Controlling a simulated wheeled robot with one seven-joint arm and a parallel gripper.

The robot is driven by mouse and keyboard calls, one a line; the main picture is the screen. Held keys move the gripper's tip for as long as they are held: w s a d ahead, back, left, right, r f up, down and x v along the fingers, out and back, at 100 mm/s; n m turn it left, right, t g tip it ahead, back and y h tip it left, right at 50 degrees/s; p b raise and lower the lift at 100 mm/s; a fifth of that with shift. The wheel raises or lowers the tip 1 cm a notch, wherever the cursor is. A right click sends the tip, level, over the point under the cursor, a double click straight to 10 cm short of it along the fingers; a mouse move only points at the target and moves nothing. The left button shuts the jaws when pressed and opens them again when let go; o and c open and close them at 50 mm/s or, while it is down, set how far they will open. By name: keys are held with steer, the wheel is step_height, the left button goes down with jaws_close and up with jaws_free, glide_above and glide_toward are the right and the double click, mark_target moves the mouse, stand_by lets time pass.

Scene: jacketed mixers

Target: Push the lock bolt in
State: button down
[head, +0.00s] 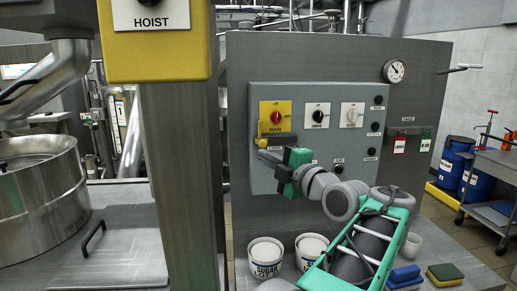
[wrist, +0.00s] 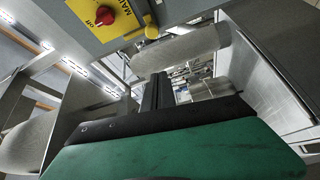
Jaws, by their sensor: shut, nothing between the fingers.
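The grey control panel (head: 318,100) carries a yellow plate with a red MAIN knob (head: 276,115). The yellow lock bolt (head: 262,142) sits at the plate's lower left, by the LOCK label. In the wrist view the red knob (wrist: 105,15) is at the top, and the yellow bolt end (wrist: 151,31) is to its right. My gripper (head: 262,156) is shut and empty, with its fingertips just below the bolt in the head view. In the wrist view my gripper (wrist: 157,82) points forward below the bolt. I cannot tell whether the fingers touch it.
A steel column with a yellow HOIST box (head: 154,40) stands left of the panel. Two white tubs (head: 265,255) (head: 311,247) and sponges (head: 444,274) (head: 404,274) rest on the bench below. Red and green tags (head: 400,142) (head: 425,140) hang at right.

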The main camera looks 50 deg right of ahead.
steer(key=r+p+x, duration=0.1)
steer(key=p+x, duration=0.3)
steer(key=x, duration=0.6)
steer(key=d, duration=0.1)
steer(key=s+d+f+p, duration=0.1)
steer(key=s+d, duration=0.1)
steer(key=shift+s+d+f, duration=0.15)
steer(key=shift+d+f, duration=0.1)
steer(key=shift+f, duration=0.05)
steer(key=shift+f, duration=0.1)
